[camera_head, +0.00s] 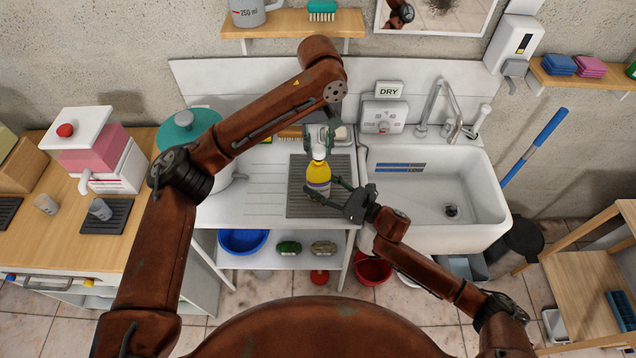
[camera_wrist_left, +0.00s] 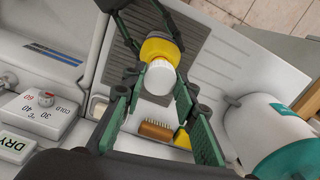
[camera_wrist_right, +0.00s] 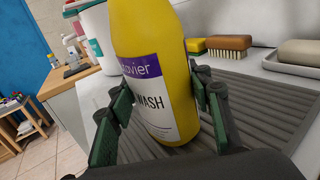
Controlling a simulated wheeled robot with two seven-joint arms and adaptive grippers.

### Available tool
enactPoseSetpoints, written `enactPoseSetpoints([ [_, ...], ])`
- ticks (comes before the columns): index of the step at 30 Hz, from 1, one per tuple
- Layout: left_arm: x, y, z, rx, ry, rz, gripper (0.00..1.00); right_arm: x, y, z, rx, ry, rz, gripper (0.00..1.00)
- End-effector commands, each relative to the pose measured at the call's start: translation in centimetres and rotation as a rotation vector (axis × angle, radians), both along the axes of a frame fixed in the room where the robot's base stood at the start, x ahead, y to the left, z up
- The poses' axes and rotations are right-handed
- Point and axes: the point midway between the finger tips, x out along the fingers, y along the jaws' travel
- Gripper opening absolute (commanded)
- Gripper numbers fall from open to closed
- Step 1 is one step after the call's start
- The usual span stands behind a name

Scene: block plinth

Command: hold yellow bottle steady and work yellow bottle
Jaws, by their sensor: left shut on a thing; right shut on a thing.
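The yellow bottle (camera_head: 318,176) stands upright on the grey ribbed mat (camera_head: 297,203) left of the sink, its purple-and-white label showing in the right wrist view (camera_wrist_right: 166,80). Its white cap (camera_wrist_left: 160,78) faces the left wrist camera. My left gripper (camera_head: 319,140) comes from above, its fingers shut on the white cap at the bottle's top. My right gripper (camera_head: 322,189) comes from the right and front, low down, its fingers shut around the bottle's body. In the right wrist view the green finger pads flank the bottle; the far parts of their contact are hidden.
The white sink (camera_head: 432,185) with its tap lies to the right. A brush (camera_wrist_right: 227,45), a sponge (camera_wrist_right: 195,45) and a soap dish (camera_wrist_right: 300,52) stand behind the mat. A teal-lidded white container (camera_wrist_left: 270,135) is on the left. The ribbed drainboard (camera_head: 262,185) beside the mat is clear.

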Motion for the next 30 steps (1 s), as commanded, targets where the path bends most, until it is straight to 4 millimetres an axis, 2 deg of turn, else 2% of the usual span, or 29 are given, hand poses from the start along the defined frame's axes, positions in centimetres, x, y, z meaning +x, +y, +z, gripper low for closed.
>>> enactPoseSetpoints([
  [18,0.0,0.0,3.9,0.000,-0.001,0.001,0.02,0.0,0.0,0.0,-0.001,0.001,-0.001,0.19],
  [25,0.0,0.0,4.0,0.000,0.000,0.000,0.02,0.0,0.0,0.0,0.000,0.000,-0.001,0.19],
  [26,0.0,0.0,4.0,0.000,0.000,0.000,0.02,0.0,0.0,0.0,0.000,0.000,-0.001,0.46],
  [30,0.0,0.0,4.0,0.000,0.000,0.000,0.02,0.0,0.0,0.0,0.000,0.000,0.000,0.56],
])
